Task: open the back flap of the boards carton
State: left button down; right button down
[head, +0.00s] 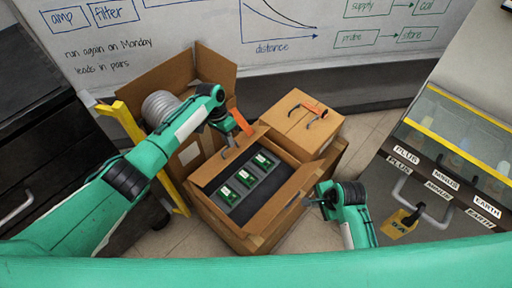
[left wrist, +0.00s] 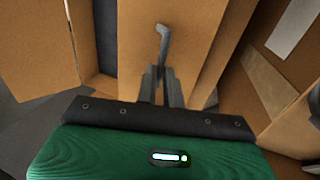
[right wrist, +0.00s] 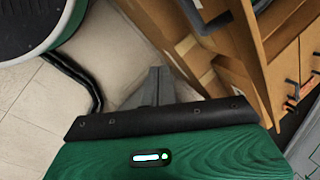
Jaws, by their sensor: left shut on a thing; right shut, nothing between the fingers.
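The boards carton (head: 222,222) stands open-topped in the middle of the head view. Green boards (head: 246,178) lie in its dark insert. A brown cardboard flap (head: 212,172) stands along its back left edge. My left gripper (head: 229,148) is at that edge, shut on a grey hooked handle. In the left wrist view the handle (left wrist: 163,42) rises from between the fingers (left wrist: 160,85) against a cardboard panel (left wrist: 135,45). My right gripper (head: 310,202) is shut and empty beside the carton's right flap (head: 290,195); in the right wrist view its fingers (right wrist: 155,85) point at floor beside cardboard.
A carton (head: 300,122) with an orange-and-black handle on top stands behind right. An open carton (head: 205,75) with a grey coil (head: 160,107) stands behind left, by a yellow frame (head: 130,125).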

pick_arm(q)
jog(key=shift+a+f, duration=0.2)
jog(key=shift+a, duration=0.05)
pick_arm(e)
jog(key=w+a+r+m, duration=0.1)
jog(key=w+r+m, duration=0.1)
jog(key=r+m, duration=0.1)
jog(key=w+a+r+m+y, duration=0.1)
jog(key=w+r+m, duration=0.1)
jog(key=r+m, duration=0.1)
jog(key=w+a+r+m+t, duration=0.1)
jog(key=w+r+m, duration=0.1)
jog(key=r, duration=0.3)
jog(key=shift+w+a+r+m+y, duration=0.15)
jog(key=shift+a+r+m+y, duration=0.2)
jog(key=shift+m, duration=0.35)
jog(key=w+a+f+m, duration=0.1)
jog(key=w+a+f, duration=0.3)
jog(key=w+a, duration=0.3)
jog(key=w+a+f+m, duration=0.1)
jog(key=w+a+f, duration=0.3)
jog(key=w+a, duration=0.2)
jog(key=shift+w+a+m+t+y, duration=0.3)
jog(key=shift+w+a+m+y, duration=0.15)
jog(key=shift+a, duration=0.65)
jog(key=shift+r, duration=0.1)
